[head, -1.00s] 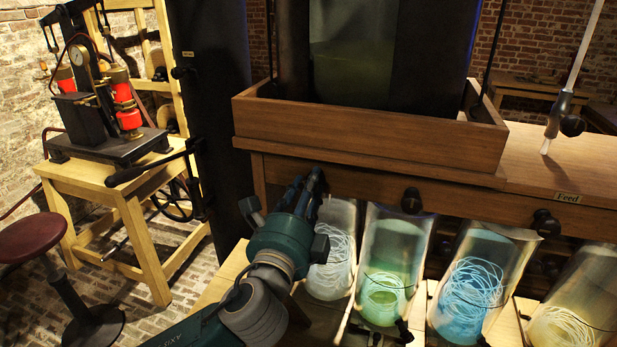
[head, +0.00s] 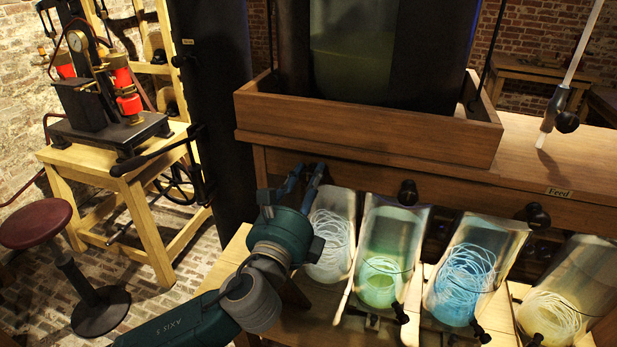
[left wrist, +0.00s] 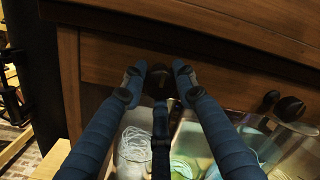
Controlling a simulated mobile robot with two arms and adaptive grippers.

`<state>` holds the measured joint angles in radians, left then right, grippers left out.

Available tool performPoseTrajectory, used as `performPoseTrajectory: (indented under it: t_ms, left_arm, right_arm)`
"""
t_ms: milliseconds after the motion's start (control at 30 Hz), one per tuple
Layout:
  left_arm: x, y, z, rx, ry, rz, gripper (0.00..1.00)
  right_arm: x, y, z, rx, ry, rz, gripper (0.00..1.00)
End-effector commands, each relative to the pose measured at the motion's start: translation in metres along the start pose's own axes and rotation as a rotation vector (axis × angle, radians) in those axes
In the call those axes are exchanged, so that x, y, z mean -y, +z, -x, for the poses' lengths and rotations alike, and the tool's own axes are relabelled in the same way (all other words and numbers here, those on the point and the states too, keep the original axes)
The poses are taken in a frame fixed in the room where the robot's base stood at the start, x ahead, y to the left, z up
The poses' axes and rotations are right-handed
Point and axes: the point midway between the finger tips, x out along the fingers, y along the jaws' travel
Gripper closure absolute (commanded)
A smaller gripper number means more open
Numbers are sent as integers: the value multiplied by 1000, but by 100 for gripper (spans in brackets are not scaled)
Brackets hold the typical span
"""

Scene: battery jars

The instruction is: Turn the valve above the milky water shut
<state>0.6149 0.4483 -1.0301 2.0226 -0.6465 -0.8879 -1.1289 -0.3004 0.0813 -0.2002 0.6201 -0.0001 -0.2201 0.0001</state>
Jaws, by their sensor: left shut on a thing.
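The jar of milky water (head: 331,232) is the leftmost of the row under the wooden bench, with pale white coils inside. It also shows at the bottom of the left wrist view (left wrist: 133,150). My left gripper (head: 303,172) is at the bench front just above that jar. In the left wrist view its two fingers (left wrist: 158,78) are closed on the dark valve knob (left wrist: 158,84), one on each side. In the head view the gripper hides this knob. My right gripper is not in view.
Jars with green (head: 383,265), blue (head: 465,275) and yellowish (head: 560,300) contents stand to the right. Other dark valve knobs (head: 407,192) sit along the bench front. A wooden-framed tank (head: 365,140) stands above. A stool (head: 36,222) is at left.

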Motion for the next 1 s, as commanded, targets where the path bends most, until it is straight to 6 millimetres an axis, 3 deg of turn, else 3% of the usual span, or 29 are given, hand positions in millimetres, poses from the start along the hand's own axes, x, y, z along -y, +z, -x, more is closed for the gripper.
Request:
performPoseTrajectory:
  t_ms: [200, 233, 300, 667, 767, 1000]
  left_arm:
    - [-2, -2, 0, -4, 2, -1, 98]
    - [-2, -2, 0, -4, 2, -1, 66]
    - [-1, -2, 0, -4, 2, -1, 52]
    - [0, -1, 4, -2, 0, 1, 52]
    - [-1, -2, 15, -3, 1, 1, 52]
    - [-2, -2, 65, -5, 3, 2, 52]
  right_arm:
    - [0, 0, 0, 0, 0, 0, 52]
    - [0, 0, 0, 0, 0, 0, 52]
    - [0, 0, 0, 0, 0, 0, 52]
    - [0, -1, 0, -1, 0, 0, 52]
    - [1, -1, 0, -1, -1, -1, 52]
    - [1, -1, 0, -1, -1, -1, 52]
